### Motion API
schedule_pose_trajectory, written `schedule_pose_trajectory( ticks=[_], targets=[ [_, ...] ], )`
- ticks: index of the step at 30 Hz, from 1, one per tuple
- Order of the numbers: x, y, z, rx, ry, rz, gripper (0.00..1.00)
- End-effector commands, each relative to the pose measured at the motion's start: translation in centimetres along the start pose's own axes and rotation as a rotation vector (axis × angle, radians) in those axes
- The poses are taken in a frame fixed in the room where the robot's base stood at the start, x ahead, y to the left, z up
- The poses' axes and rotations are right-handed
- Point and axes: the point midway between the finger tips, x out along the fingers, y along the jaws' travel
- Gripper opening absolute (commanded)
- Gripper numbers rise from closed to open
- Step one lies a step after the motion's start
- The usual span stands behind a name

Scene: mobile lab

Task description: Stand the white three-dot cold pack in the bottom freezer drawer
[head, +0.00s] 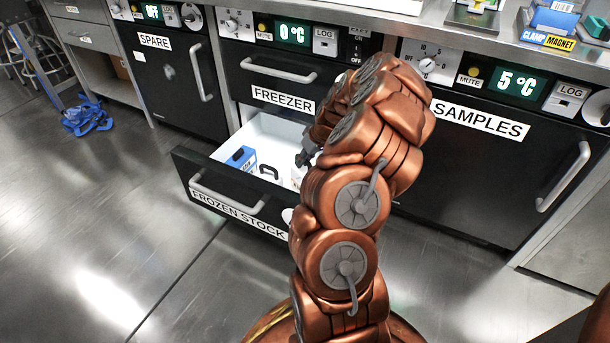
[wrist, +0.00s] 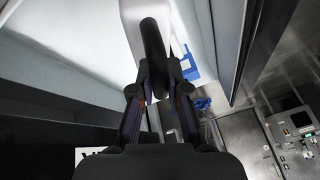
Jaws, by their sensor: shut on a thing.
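My gripper (head: 306,152) is over the right part of the open bottom freezer drawer (head: 232,211), labelled FROZEN STOCK. In the wrist view my gripper (wrist: 159,92) is shut on the dark handle of a white pack (wrist: 133,18). The pack's body is at the top of that view, inside or just over the white drawer. In the head view only a white sliver (head: 298,174) shows below the fingers, mostly hidden by my arm. No dots are visible on it, and I cannot tell whether it touches the drawer floor.
A blue and white pack (head: 241,158) stands in the drawer's left part, with a dark-handled white item (head: 268,172) beside it. The shut upper freezer drawer (head: 280,75) is above. SAMPLES (head: 478,118) and SPARE (head: 175,80) units flank it.

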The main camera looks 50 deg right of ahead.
Motion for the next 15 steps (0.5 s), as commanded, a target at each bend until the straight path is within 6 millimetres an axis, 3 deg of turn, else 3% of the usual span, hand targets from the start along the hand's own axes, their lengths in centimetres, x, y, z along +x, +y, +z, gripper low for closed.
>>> schedule_pose_trajectory(
  ticks=[3, 15],
  targets=[
    [1.5, 0.7, 0.8, 0.001, 0.002, 0.002, 0.00],
    [2.7, 1.2, 1.4, 0.002, 0.002, 0.002, 0.00]
  ],
)
